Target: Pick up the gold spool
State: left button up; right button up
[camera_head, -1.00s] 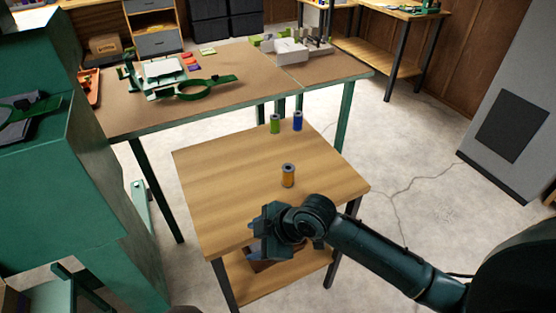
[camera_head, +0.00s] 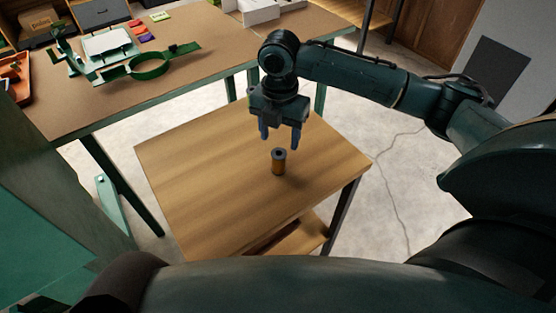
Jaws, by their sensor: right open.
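The gold spool (camera_head: 278,163) stands upright on the small wooden table (camera_head: 205,185), right of the table's middle. It has a dark top with a hole. My right gripper (camera_head: 280,137) hangs above and just behind the spool in the picture, fingers pointing down. Its two fingers are apart with nothing between them, and it does not seem to touch the spool. My right arm comes in from the right, and the arm and gripper cover the far edge of the small table. My left gripper is not in view.
A larger workbench (camera_head: 95,110) with a green frame stands behind, holding a green ring-shaped fixture (camera_head: 150,65), small coloured pieces and white boxes (camera_head: 260,10). An orange tray (camera_head: 14,75) lies at far left. The small table's left part is bare.

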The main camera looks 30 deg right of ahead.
aim_at(279, 157)
notch_tip(279, 157, down, 8)
jog(key=shift+s+r, duration=0.1)
dwell(0.4)
jog(key=c, duration=1.1)
